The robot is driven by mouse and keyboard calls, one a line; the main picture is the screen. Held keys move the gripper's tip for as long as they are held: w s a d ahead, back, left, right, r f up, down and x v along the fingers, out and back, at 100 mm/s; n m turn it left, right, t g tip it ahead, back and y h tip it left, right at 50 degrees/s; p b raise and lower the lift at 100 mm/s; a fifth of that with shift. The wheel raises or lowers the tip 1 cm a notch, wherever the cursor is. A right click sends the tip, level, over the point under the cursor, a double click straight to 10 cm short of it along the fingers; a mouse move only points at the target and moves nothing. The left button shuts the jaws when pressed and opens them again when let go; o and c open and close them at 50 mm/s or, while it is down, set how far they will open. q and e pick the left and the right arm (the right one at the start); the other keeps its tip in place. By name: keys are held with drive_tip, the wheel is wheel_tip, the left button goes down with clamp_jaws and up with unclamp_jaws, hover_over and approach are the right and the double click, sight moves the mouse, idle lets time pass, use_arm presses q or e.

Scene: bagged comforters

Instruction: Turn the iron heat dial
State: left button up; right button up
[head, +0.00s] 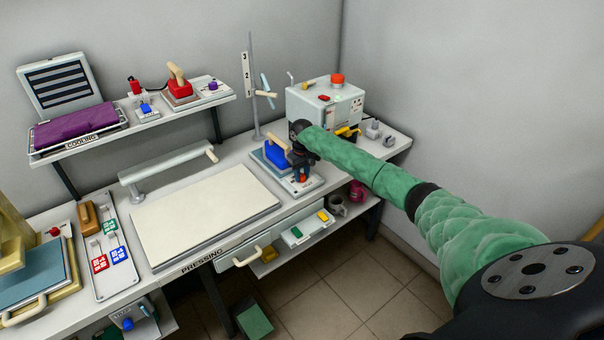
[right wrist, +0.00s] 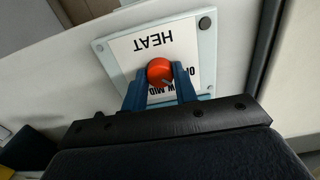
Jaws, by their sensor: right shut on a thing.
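The heat dial (right wrist: 160,71) is an orange-red round knob on a pale plate (right wrist: 205,50) marked HEAT, with setting words partly covered by my fingers. My right gripper (right wrist: 160,77) is shut on the dial, one blue finger on each side. In the head view the right gripper (head: 302,174) reaches down to the dial's plate at the front right of the worktop. A blue iron (head: 277,156) with a tan handle rests just left of it, partly hidden by the gripper. A dark pointer mark shows on the knob; its exact setting is hard to read. My left gripper is out of view.
A cream pressing board (head: 205,214) lies left of the iron. A grey box with a red button (head: 338,79) stands behind my right gripper. A thin pole (head: 253,85) rises behind the iron. A shelf (head: 160,116) holds a red iron (head: 179,90) and a purple folded cloth (head: 75,126).

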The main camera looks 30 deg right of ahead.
drive_tip(key=shift+r+n, duration=0.1)
drive_tip(key=shift+n, duration=2.2)
drive_tip(key=o, duration=1)
drive_tip(key=shift+c, duration=0.2)
